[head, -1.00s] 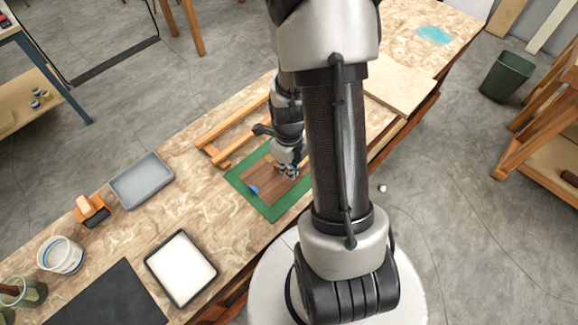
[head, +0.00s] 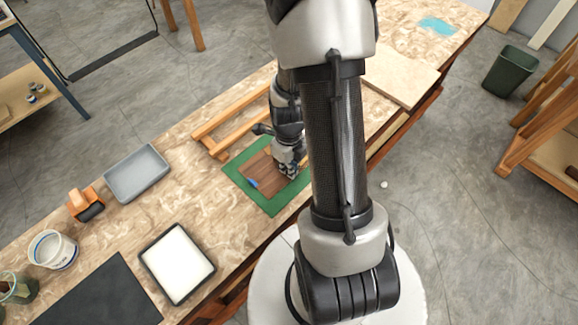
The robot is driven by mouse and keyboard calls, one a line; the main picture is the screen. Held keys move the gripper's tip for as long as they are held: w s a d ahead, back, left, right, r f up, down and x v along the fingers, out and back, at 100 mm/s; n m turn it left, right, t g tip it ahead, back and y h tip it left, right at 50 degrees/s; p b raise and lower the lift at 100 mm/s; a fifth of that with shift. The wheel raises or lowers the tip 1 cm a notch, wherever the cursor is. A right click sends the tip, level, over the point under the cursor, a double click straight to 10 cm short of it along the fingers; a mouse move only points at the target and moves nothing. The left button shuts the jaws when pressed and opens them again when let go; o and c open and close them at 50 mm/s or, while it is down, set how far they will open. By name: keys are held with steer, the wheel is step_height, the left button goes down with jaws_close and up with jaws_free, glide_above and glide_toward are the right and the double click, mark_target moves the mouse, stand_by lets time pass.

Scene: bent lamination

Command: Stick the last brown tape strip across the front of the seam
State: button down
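Brown wood pieces (head: 262,174) lie side by side on a green mat (head: 272,205) on the workbench. A small blue piece (head: 252,184) shows at the left edge of the wood. My gripper (head: 290,172) is low over the right part of the wood, pointing down; I cannot tell whether it touches. Its fingers are too small and partly hidden to show whether they are open or shut, or whether they hold a tape strip. No separate tape strip can be made out. The right end of the wood is hidden behind my gripper and arm.
An orange tape dispenser (head: 87,204), a grey tray (head: 137,174), a white tray (head: 177,263), a white tub (head: 53,250), a jar (head: 17,288) and a black mat (head: 97,295) occupy the bench's left. A wooden frame (head: 213,137) lies behind the green mat.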

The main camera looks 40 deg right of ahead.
steer(key=c, duration=1.7)
jaws_free()
steer(key=shift+o, duration=0.2)
steer(key=o, duration=0.4)
steer(key=shift+r, duration=0.1)
steer(key=shift+r+p, duration=2.4)
steer(key=shift+r, duration=0.5)
